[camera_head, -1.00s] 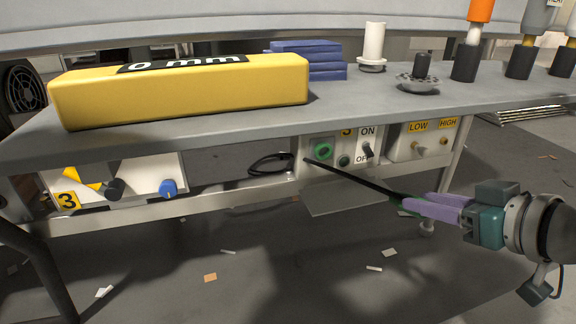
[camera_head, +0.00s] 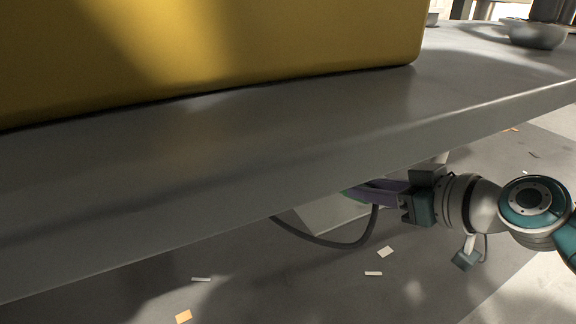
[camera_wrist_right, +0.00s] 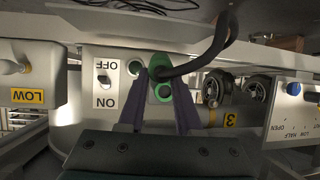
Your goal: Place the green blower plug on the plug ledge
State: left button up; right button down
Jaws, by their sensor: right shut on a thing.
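My right gripper (camera_head: 362,191), with purple fingers, is below the front edge of the workbench in the head view. In the right wrist view the gripper (camera_wrist_right: 159,88) is shut on the green blower plug (camera_wrist_right: 160,66). A thick dark cable (camera_wrist_right: 215,48) curves away from the plug; in the head view the cable (camera_head: 345,244) hangs in a loop. Only a sliver of green shows there. A pale flat plate (camera_head: 318,216) lies below the bench edge, partly hidden; I cannot tell whether it is the plug ledge. My left gripper is not in view.
The workbench (camera_head: 240,160) covers much of the head view, with a large yellow block (camera_head: 220,40) on it.

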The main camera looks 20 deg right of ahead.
jog(key=shift+w+f+b, duration=0.15)
jog(key=shift+f+b, duration=1.05)
jog(key=shift+f, duration=0.55)
jog(key=c, duration=0.6)
grip_release()
jog(key=shift+s+r+p, duration=0.25)
jog(key=shift+r+p, duration=0.2)
jog(key=shift+p, duration=0.1)
jog(key=p+v, duration=0.3)
jog(key=v, duration=0.8)
jog(key=s+a+f+n+g+y, duration=0.25)
jog(key=s+a+g, duration=0.35)
jog(key=a, duration=0.7)
jog(key=s+d+r+m+g+h, duration=0.1)
jog(key=s+m+g+h, duration=0.1)
jog(key=s+h, duration=0.3)
jog(key=s+g, duration=0.1)
jog(key=s, duration=0.2)
jog(key=shift+d+r+m, duration=0.2)
jog(key=shift+r+m, duration=0.15)
jog(key=shift+r, duration=0.05)
